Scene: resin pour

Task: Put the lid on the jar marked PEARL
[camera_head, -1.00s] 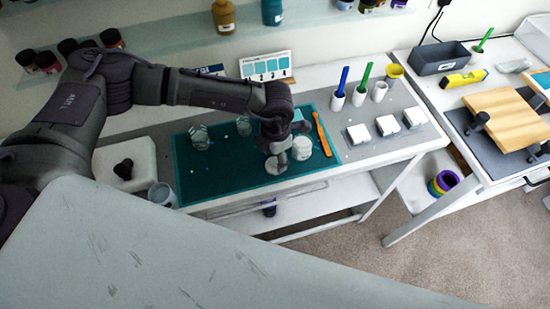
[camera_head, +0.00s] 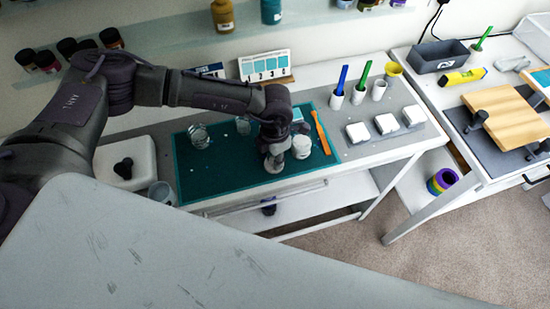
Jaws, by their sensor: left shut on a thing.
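A dark green mat (camera_head: 222,176) lies on the white workbench. My left gripper (camera_head: 275,157) points down over the front part of the mat. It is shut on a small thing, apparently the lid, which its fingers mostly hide. Its fingertips are right at the top of a small pale jar (camera_head: 274,168); I cannot tell whether lid and jar touch. A white-filled jar (camera_head: 301,150) stands just to the right. Clear jars (camera_head: 199,138) and (camera_head: 243,126) stand farther back on the mat. The PEARL marking is not legible on any jar. My right gripper is not in view.
An orange stick (camera_head: 321,133) lies at the mat's right edge. White blocks (camera_head: 386,124) and cups with green and blue tools (camera_head: 359,96) stand to the right. A grey cup (camera_head: 161,193) and white box (camera_head: 138,158) are at the left. A numbered card (camera_head: 265,67) stands behind.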

